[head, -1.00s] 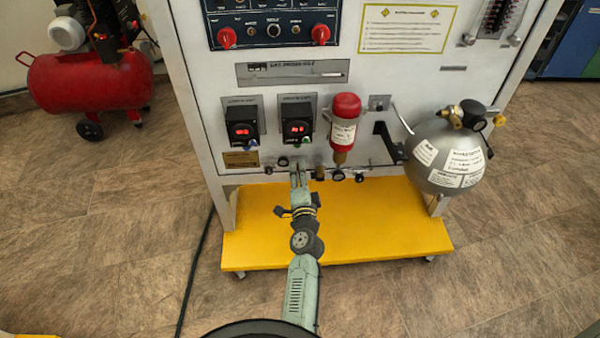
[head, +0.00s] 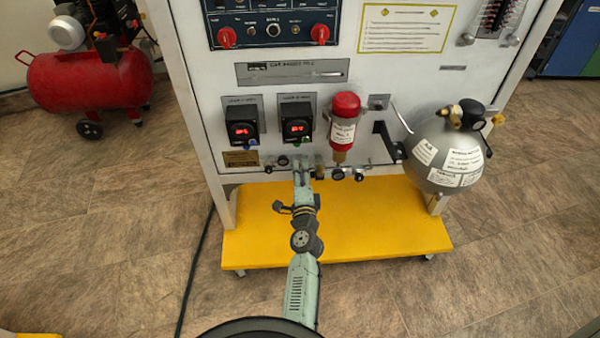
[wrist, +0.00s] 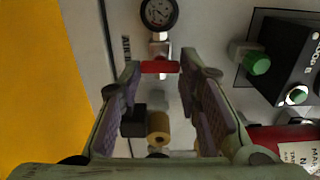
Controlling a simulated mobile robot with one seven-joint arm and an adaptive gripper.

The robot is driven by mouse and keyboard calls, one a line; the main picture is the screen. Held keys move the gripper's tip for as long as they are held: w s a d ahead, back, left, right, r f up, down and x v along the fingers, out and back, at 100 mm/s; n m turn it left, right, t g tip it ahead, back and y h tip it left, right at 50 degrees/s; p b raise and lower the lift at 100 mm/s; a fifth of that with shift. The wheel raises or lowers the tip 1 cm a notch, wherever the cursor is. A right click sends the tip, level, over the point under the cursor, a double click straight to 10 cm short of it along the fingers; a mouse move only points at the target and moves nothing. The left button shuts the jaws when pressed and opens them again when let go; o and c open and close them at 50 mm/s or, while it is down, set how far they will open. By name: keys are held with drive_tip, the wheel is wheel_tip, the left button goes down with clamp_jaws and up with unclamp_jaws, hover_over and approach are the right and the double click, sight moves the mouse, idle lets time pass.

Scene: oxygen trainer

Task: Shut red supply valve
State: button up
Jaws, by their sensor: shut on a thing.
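The red valve handle (wrist: 160,67) shows in the wrist view as a short red bar spanning the gap between my fingertips. It lies crosswise to the silver fitting (wrist: 160,48) beyond it. My gripper (wrist: 158,72) has a fingertip at each end of the bar and is shut on it. In the head view my gripper (head: 301,166) is at the low pipe row on the panel, above the yellow base (head: 375,220). The red handle is hidden there by the gripper.
A round gauge (wrist: 159,13) sits just beyond the handle. A brass fitting (wrist: 158,126) shows between my fingers. A red cylinder (head: 344,120) and a grey sphere tank (head: 447,155) are to the right. Two black display boxes (head: 297,129) (head: 242,131) are above.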

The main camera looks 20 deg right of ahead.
drive_tip(key=shift+r, duration=0.1)
drive_tip(key=o, duration=1.1)
drive_tip(key=shift+o, duration=0.2)
drive_tip(key=v, duration=0.7)
drive_tip(key=shift+s, duration=0.25)
